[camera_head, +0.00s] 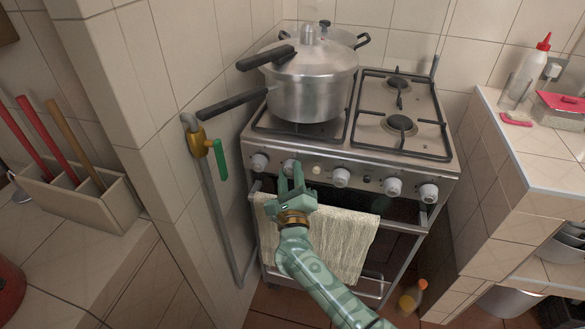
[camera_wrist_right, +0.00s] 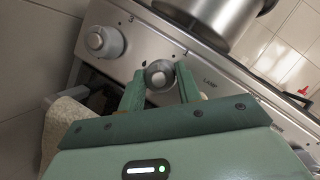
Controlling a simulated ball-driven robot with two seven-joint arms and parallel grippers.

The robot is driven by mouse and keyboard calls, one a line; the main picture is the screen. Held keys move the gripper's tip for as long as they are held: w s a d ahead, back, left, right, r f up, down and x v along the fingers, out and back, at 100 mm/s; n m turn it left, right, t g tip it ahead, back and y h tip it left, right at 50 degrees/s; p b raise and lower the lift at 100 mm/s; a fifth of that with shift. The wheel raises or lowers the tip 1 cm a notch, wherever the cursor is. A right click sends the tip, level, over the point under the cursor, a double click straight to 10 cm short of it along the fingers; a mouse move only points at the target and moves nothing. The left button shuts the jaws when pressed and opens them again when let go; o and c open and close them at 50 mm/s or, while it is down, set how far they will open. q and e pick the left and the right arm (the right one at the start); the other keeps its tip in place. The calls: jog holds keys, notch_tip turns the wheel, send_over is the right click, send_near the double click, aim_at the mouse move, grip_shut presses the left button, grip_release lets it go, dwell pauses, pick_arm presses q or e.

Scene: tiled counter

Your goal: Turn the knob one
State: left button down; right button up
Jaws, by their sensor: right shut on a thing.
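The stove's front panel (camera_head: 365,184) carries a row of pale round knobs. My right gripper (camera_head: 291,178) reaches up to the second knob from the left (camera_head: 291,165). In the right wrist view this knob (camera_wrist_right: 160,74) sits between the two green fingers of the gripper (camera_wrist_right: 161,84), which are shut on its sides. The leftmost knob (camera_head: 259,162) is free, and it also shows in the right wrist view (camera_wrist_right: 104,41). The fingers partly hide the held knob, and its turn angle is not clear. My left gripper is not in view.
A pressure cooker (camera_head: 312,85) stands on the left burners, its dark handle (camera_head: 228,105) jutting out left. A cloth (camera_head: 345,240) hangs on the oven rail below the knobs. A gas pipe with a green valve (camera_head: 219,160) runs along the wall at left.

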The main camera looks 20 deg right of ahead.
jog(key=n+g+p, duration=0.1)
jog(key=n+p, duration=0.2)
jog(key=n+g+y+p, duration=0.1)
jog(key=n+p, duration=0.1)
jog(key=p, duration=0.1)
jog(key=r+n+y+p, duration=0.1)
jog(key=n+p, duration=0.2)
jog(key=shift+n+g+p, duration=0.3)
jog(key=shift+g, duration=0.1)
jog(key=shift+f+n+g+p, duration=0.15)
jog(key=shift+n+g+p, duration=0.25)
jog(key=shift+n+p, duration=0.75)
pick_arm(q)
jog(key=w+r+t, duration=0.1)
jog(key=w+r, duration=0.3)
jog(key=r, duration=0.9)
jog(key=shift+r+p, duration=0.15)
jog(key=shift+p, duration=0.3)
pick_arm(e)
jog(key=shift+a+f+n+g, duration=0.1)
jog(key=shift+f+n+g, duration=0.05)
jog(key=shift+n+g, duration=0.2)
jog(key=o, duration=1)
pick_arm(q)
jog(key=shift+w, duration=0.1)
